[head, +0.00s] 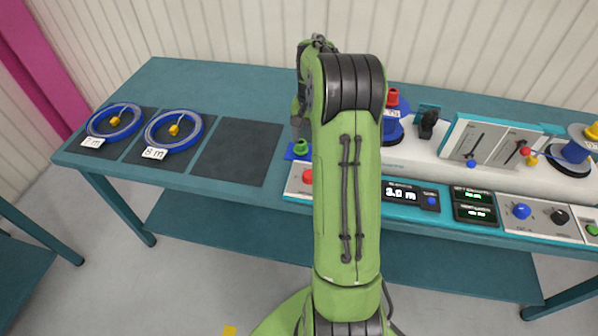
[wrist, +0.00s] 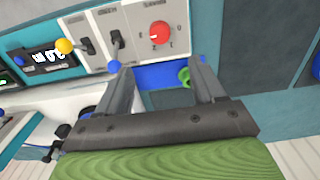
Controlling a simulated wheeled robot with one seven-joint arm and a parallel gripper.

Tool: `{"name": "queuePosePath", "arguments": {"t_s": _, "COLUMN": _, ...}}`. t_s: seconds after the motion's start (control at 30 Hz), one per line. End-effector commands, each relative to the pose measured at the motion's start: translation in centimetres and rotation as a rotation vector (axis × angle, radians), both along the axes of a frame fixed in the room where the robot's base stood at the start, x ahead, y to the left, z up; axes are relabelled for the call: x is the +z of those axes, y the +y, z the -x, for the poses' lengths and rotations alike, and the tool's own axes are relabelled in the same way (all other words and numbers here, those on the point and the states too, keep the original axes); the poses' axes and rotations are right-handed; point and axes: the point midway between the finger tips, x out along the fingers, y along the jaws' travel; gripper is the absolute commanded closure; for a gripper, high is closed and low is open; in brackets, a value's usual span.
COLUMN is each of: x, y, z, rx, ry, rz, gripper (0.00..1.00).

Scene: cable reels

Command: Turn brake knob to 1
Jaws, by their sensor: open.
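A red round knob (wrist: 160,32) sits on a light grey panel in the wrist view. My gripper (wrist: 160,73) is open and apart from the red knob, which lies beyond the fingertips. A green piece (wrist: 184,75) on a blue base shows near the right finger; I cannot tell whether they touch. The head view does not show the fingertips clearly.
Black levers (wrist: 116,42) and a yellow knob (wrist: 65,45) stand left of the red knob. In the head view, two blue cable reels (head: 172,146) lie on dark mats at left, beside an empty mat (head: 237,152). A display (head: 400,192) sits right of my arm.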

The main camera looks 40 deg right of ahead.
Motion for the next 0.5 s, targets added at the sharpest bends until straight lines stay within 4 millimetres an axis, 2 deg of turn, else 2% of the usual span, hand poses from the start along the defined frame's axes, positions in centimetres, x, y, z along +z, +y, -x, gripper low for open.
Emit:
{"name": "queuePosePath", "arguments": {"t_s": 0.03, "x": -1.5, "y": 0.0, "z": 0.1, "rx": 0.0, "ry": 0.004, "rz": -0.004, "gripper": 0.32}}
{"name": "queuePosePath", "arguments": {"t_s": 0.2, "x": -5.9, "y": 0.1, "z": 0.1, "rx": 0.002, "ry": 0.004, "rz": -0.004, "gripper": 0.32}}
{"name": "queuePosePath", "arguments": {"t_s": 0.5, "x": -12.7, "y": 0.1, "z": 0.1, "rx": 0.002, "ry": 0.003, "rz": -0.003, "gripper": 0.32}}
